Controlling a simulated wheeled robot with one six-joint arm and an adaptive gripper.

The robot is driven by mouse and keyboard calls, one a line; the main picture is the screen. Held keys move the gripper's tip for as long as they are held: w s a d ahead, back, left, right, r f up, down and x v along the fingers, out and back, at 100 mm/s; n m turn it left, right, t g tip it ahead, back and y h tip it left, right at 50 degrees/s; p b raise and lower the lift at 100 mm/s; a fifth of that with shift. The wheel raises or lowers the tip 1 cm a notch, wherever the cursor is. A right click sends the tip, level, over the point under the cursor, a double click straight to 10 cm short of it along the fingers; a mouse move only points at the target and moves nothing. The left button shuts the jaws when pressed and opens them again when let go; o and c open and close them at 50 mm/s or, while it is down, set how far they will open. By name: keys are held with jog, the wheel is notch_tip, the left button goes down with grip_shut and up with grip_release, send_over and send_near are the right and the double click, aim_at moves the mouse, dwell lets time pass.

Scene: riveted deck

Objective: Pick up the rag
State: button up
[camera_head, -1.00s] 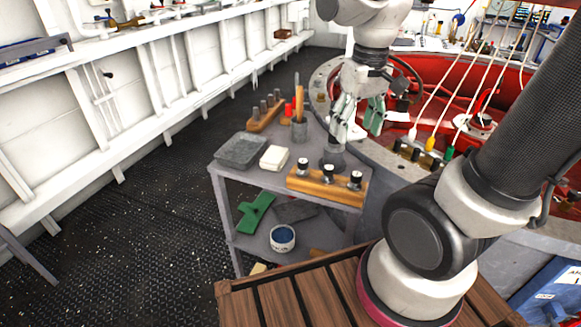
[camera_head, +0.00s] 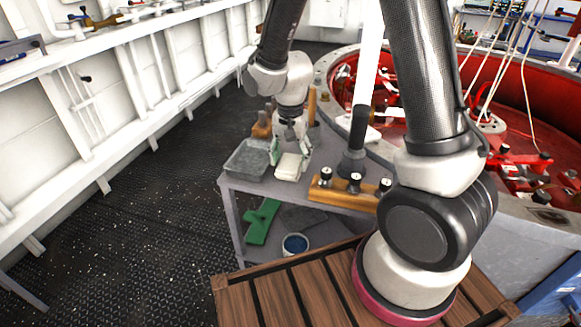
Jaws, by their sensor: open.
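The rag looks like a small cream folded pad (camera_head: 287,172) lying flat on the top of the grey cart, just right of a grey tray. My gripper (camera_head: 290,150) points down right at the rag's far end, with its pale green fingers spread apart. The fingers hide part of the rag's far edge. I cannot tell whether they touch it. Nothing shows between the fingers.
The grey tray (camera_head: 247,160) is close on the left of the rag. A wooden block with black knobs (camera_head: 345,190) and a dark upright post (camera_head: 352,155) stand to the right. A green item (camera_head: 262,221) and a blue-filled tub (camera_head: 295,244) are on the lower shelf.

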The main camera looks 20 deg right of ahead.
aim_at(291, 163)
notch_tip(291, 163, down, 2)
jog(key=shift+c, duration=0.5)
jog(key=c, duration=0.7)
jog(key=shift+r, duration=0.1)
notch_tip(291, 163, up, 10)
